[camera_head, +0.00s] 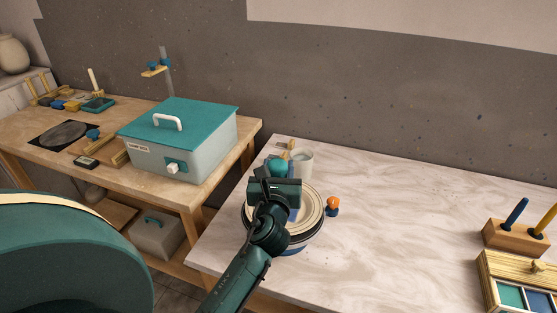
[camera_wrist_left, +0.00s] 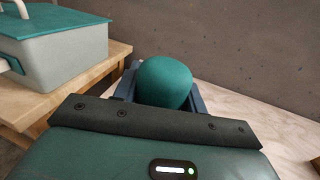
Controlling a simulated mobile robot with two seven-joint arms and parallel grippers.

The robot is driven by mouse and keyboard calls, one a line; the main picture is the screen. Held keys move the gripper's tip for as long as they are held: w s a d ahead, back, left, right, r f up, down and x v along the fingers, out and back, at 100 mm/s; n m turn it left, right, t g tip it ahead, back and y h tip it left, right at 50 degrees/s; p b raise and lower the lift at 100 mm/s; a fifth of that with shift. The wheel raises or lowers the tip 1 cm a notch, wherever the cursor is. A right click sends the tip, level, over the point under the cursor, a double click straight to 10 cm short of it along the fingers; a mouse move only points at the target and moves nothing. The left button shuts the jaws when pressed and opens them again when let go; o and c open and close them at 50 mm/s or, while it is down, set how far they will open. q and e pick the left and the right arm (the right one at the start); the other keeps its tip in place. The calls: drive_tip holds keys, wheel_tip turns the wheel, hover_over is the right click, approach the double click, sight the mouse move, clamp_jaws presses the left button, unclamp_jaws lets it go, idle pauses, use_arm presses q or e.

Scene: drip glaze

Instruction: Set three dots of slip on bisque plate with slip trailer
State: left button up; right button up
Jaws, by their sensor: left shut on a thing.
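My left gripper (camera_head: 278,174) is shut on a teal rubber bulb, which I take to be the slip trailer (camera_head: 277,165). In the left wrist view the slip trailer (camera_wrist_left: 165,82) sits between the two fingers; its tip is hidden. The pale bisque plate (camera_head: 313,213), with ring lines, lies on a dark-rimmed round stand on the marble-look table. My gripper and forearm cover its left part from the head camera. Whether the trailer touches the plate cannot be told. No slip dots show on the visible part of the plate. My right gripper is out of view.
A pale cup (camera_head: 302,161) stands behind the plate. A small orange-topped blue item (camera_head: 333,205) is close to its right. A wooden holder (camera_head: 515,238) and a box of coloured tiles (camera_head: 520,285) are at far right. A teal-lidded box (camera_head: 180,140) stands on the left bench.

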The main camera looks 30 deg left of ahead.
use_arm(q)
drive_tip(key=shift+s+d, duration=0.1)
drive_tip(key=shift+r+p, duration=0.2)
drive_tip(key=shift+p, duration=0.35)
wheel_tip(320, 180, down, 2)
drive_tip(key=shift+f+b, duration=0.1)
drive_tip(key=shift+b, duration=0.85)
drive_tip(key=shift+f+b, duration=0.4)
drive_tip(key=shift+f, duration=0.55)
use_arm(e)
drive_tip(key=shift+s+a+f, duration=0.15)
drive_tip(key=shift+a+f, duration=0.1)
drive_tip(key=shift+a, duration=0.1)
use_arm(q)
drive_tip(key=shift+f, duration=0.2)
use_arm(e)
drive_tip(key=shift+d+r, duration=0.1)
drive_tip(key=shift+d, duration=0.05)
use_arm(q)
drive_tip(key=shift+f, duration=0.1)
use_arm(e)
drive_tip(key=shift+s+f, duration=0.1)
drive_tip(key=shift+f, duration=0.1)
